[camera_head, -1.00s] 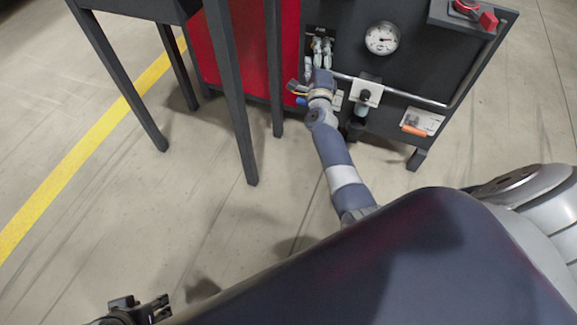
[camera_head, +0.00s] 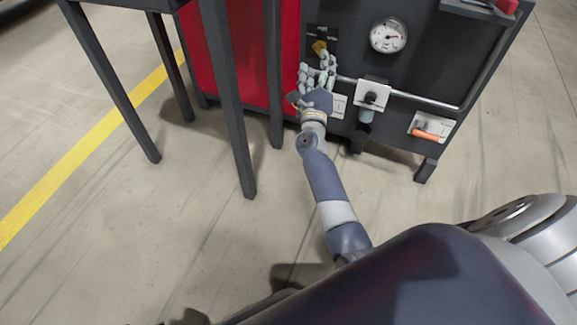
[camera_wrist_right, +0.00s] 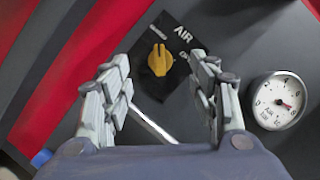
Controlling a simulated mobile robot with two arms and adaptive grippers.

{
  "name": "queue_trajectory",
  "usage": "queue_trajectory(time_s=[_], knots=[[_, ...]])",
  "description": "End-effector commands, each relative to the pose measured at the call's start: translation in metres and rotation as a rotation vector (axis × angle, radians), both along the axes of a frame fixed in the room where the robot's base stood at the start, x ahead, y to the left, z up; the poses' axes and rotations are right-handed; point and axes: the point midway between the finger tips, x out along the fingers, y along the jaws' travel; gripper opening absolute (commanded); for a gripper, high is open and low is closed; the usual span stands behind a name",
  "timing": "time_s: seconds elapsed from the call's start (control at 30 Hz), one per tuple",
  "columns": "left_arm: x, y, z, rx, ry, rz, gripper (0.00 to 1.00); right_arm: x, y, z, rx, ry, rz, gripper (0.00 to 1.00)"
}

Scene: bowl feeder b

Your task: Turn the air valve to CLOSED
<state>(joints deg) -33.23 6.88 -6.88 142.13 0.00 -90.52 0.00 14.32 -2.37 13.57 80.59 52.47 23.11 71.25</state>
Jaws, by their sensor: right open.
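The air valve is a yellow knob (camera_wrist_right: 160,60) on a black plate (camera_wrist_right: 146,86) marked AIR, with smaller labels I cannot read surely. Its raised grip runs nearly upright in the wrist view; I cannot tell which label it points to. In the head view the knob (camera_head: 319,46) shows just above my right gripper (camera_head: 318,72). My right gripper (camera_wrist_right: 160,72) is open and empty. Its fingers stand spread to either side of the knob in the wrist view, apart from it. My left gripper is not clearly in view.
A round pressure gauge (camera_head: 388,35) sits right of the valve. A metal rail (camera_head: 425,99) crosses the dark panel below it, with a white bracket (camera_head: 372,93). An orange handle (camera_head: 427,135) is lower right. Dark table legs (camera_head: 228,100) stand left of my arm.

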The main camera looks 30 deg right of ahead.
Motion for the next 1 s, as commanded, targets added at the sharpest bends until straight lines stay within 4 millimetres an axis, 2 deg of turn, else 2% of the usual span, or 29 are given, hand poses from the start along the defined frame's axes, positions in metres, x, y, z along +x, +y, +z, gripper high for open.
queue_trajectory(time_s=[0.03,0.33,0.47,1.0], knots=[[0.0,0.0,0.008,0.0,0.001,0.0,0.4,-0.009,0.007,0.0,-0.001,0.004,0.002,0.55],[0.0,0.0,0.026,0.0,0.001,0.0,0.4,-0.058,0.038,-0.017,-0.001,0.005,0.001,0.55],[0.0,0.0,0.047,0.0,0.001,0.0,0.4,-0.054,0.048,-0.015,-0.063,0.081,0.024,0.55],[0.0,0.0,0.118,0.0,0.001,0.0,0.4,-0.057,0.093,-0.039,-0.341,0.409,0.145,0.55]])
